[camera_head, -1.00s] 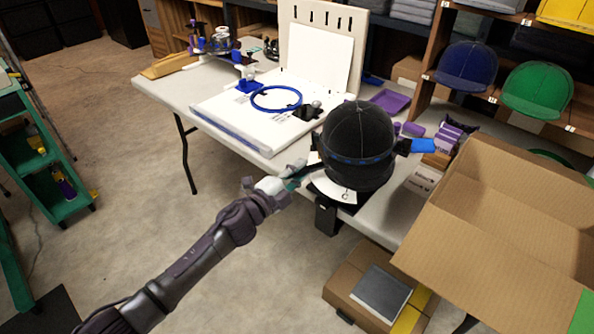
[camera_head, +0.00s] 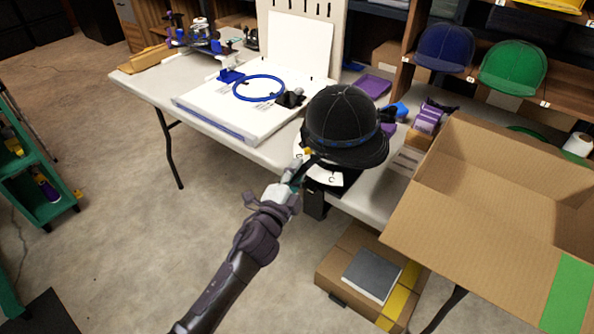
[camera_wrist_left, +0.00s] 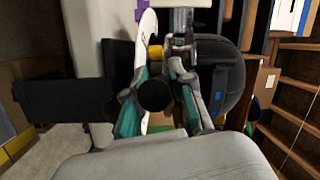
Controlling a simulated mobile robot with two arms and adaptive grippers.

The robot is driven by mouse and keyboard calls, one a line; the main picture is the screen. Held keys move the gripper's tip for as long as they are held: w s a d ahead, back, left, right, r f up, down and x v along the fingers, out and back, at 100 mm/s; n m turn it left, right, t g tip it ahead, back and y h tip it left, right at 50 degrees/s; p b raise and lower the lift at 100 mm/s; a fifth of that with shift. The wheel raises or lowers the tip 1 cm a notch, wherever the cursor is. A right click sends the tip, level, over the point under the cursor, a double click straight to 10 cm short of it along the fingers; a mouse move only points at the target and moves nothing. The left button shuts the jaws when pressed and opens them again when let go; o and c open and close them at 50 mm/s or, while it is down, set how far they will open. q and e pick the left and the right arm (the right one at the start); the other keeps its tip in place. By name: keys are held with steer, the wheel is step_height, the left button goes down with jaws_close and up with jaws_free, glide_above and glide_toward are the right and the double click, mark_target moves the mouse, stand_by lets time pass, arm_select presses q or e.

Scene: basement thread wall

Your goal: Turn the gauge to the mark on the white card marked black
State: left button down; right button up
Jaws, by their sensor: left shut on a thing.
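A black cap (camera_head: 338,118) with a blue band sits on a dark holder at the table's front edge, its brim toward the lower right. Under it is a white dial plate (camera_head: 322,177) with dark marks, partly covered by cap and gripper; I cannot read which mark is the black one. My left gripper (camera_head: 296,170) is at the plate's left side, shut on a part of the gauge. A small yellow piece (camera_head: 307,151) shows just beyond the fingertips; it also shows in the left wrist view (camera_wrist_left: 155,52). The gripped part is mostly hidden. My right gripper is out of view.
The white table (camera_head: 145,84) holds a white board with a blue hoop (camera_head: 259,88), a purple tray (camera_head: 374,86) and purple spools (camera_head: 429,118). An open cardboard box (camera_head: 480,240) stands close on the right. A lower box (camera_head: 345,262) is on the floor.

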arm_select(q)
steer(key=shift+w+a, duration=0.1)
steer(key=shift+a, duration=0.1)
steer(key=c, duration=1)
jaws_free()
steer(key=shift+s+a+f, duration=0.1)
steer(key=shift+s+a, duration=0.05)
steer(key=shift+s, duration=0.4)
steer(key=shift+v, duration=3.45)
steer(key=shift+w+a, duration=0.1)
steer(key=shift+a, duration=0.05)
